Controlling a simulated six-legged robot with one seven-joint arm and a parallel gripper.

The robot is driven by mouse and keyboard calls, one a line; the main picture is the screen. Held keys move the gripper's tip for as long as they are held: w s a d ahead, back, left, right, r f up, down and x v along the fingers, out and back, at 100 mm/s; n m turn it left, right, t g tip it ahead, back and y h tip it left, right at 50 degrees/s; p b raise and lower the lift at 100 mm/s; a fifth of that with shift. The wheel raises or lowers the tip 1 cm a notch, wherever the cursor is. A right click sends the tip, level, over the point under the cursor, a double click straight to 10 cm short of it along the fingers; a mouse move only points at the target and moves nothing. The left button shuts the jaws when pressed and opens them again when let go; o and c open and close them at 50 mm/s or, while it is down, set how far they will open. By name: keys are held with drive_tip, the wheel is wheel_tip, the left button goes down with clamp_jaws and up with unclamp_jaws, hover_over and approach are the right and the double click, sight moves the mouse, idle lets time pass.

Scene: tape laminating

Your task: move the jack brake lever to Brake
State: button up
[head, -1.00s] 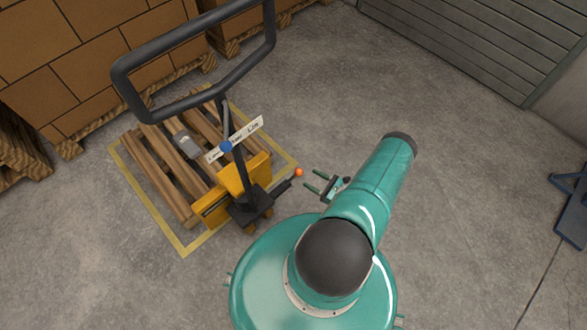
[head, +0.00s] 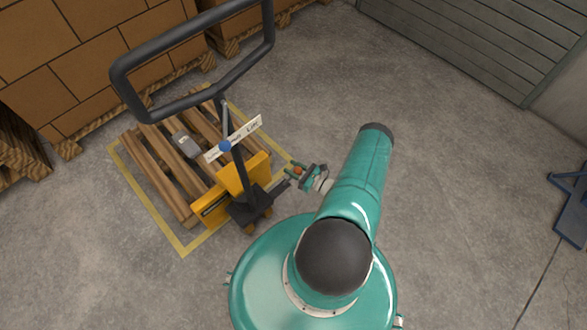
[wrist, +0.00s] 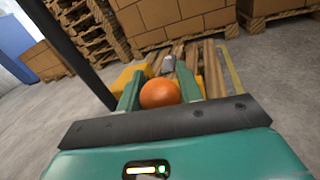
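The jack brake lever's orange ball knob (head: 298,170) is at the right side of the pallet jack, near its dark base. My gripper (head: 296,173) is at the knob, its fingers reaching left toward the jack. In the wrist view, the orange knob (wrist: 160,94) sits between my two green fingers (wrist: 160,88), which are spread about as wide as the knob. I cannot tell whether they touch it. The lever's arm is mostly hidden, and no Brake marking is readable.
The yellow and black jack (head: 245,180) has a tall looped handle (head: 190,105) and a blue knob (head: 225,146) on a white label ending in "Lift". It stands at a wooden pallet (head: 150,165). Stacked boxes (head: 60,60) stand behind.

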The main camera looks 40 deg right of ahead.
clamp_jaws()
drive_tip(key=shift+w+r+g, duration=0.2)
drive_tip(key=shift+w+g, duration=0.1)
drive_tip(key=shift+w, duration=0.3)
drive_tip(key=w+f+m+g+h, duration=0.1)
drive_tip(key=w+g, duration=0.5)
drive_tip(key=w, duration=1)
drive_tip(key=shift+w+a+f, duration=0.25)
drive_tip(key=shift+w+f, duration=0.25)
drive_tip(key=o, duration=0.7)
unclamp_jaws()
drive_tip(key=shift+c, duration=0.2)
